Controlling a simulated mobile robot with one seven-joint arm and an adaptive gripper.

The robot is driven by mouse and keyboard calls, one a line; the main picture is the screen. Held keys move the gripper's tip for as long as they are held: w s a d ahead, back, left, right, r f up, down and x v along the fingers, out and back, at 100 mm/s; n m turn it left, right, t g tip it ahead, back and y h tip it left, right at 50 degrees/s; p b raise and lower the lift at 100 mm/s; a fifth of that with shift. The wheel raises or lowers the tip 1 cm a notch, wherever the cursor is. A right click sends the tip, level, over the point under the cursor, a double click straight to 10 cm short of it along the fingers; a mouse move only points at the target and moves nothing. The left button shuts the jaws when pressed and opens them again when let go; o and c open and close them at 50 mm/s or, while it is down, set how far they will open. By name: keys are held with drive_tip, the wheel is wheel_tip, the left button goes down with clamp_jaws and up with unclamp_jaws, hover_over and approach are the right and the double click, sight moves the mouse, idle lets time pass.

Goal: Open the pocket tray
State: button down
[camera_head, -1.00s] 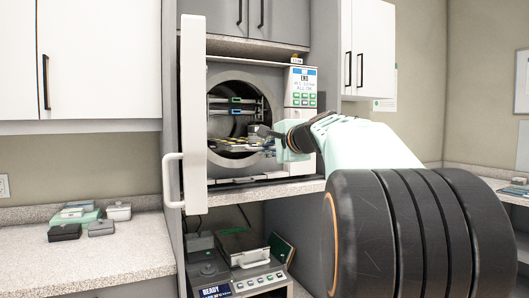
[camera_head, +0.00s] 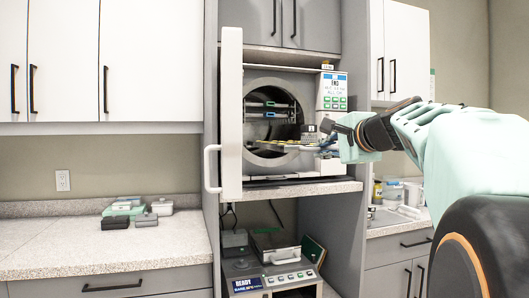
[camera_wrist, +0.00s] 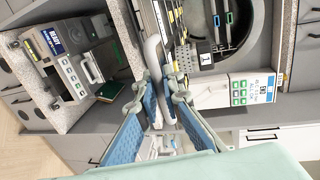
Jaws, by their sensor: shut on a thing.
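The pocket tray (camera_head: 284,148), a flat rack with yellow pieces and a grey canister on it, sticks out of the round autoclave chamber in the head view. In the wrist view, the tray (camera_wrist: 182,58) lies beyond the fingertips, with a label reading 1 beside it. My gripper (camera_head: 332,140) is at the tray's right, outer end, in front of the control panel. In the wrist view, my gripper's blue-padded fingers (camera_wrist: 167,92) are closed around a pale bar that appears to be the tray's handle; the fingers partly hide the grip.
The autoclave door (camera_head: 231,115) stands open at the left, its white handle (camera_head: 210,168) projecting. The control panel (camera_head: 332,95) is right of the chamber. A machine (camera_head: 272,275) sits on the shelf below. Small boxes (camera_head: 136,213) stand on the left counter, which is otherwise clear.

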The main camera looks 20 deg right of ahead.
drive_tip(key=c, duration=2.1)
unclamp_jaws()
drive_tip(key=shift+w, duration=0.15)
